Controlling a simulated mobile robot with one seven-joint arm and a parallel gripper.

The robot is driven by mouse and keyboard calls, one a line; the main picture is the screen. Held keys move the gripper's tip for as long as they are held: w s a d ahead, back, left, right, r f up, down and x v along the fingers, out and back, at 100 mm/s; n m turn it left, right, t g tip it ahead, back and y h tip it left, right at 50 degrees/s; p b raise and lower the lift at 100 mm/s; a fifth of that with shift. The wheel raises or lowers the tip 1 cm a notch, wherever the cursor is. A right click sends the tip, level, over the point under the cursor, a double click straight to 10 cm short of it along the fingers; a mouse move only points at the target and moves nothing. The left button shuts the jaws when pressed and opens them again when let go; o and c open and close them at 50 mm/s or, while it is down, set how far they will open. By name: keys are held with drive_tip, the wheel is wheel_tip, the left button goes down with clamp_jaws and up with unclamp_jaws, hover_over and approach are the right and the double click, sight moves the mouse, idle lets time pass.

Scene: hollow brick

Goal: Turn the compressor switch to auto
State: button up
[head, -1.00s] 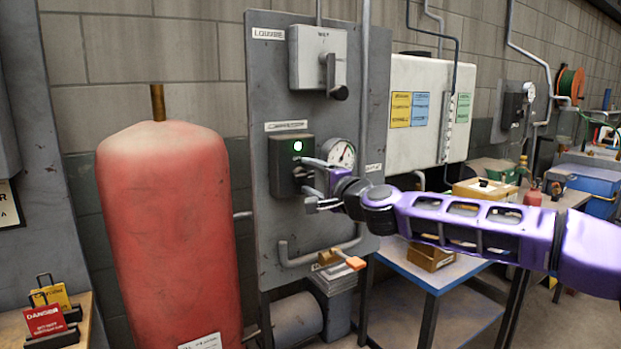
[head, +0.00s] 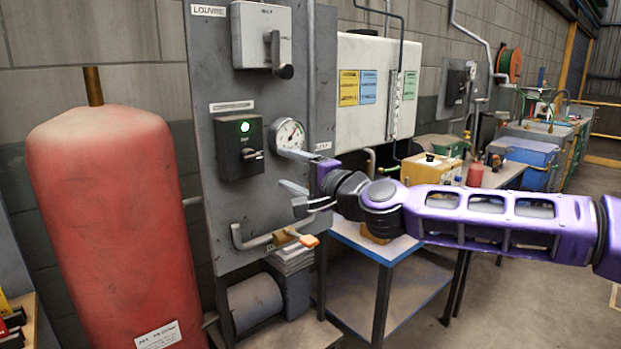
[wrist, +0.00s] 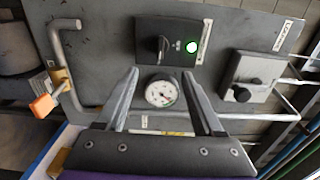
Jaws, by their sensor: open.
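The compressor switch (head: 239,146) is a black box on the grey panel, with a lit green lamp above a dark knob (head: 250,154). The knob's handle points sideways to the right in the head view. The switch also shows in the wrist view (wrist: 168,40), past the fingertips, with its knob (wrist: 157,45) and green lamp uncovered. My gripper (head: 281,170) is open and empty, to the right of the switch and apart from it. In the wrist view, its fingers (wrist: 164,80) spread below the switch. The writing around the knob is too small to read.
A pressure gauge (head: 290,134) sits just right of the switch. A grey louvre switch (head: 262,36) is above. A bent pipe with an orange-handled valve (head: 308,241) is below. A red tank (head: 112,225) stands left, and a blue-edged table (head: 368,246) right.

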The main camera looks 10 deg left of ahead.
drive_tip(key=v, duration=0.6)
drive_tip(key=shift+s+d, duration=0.15)
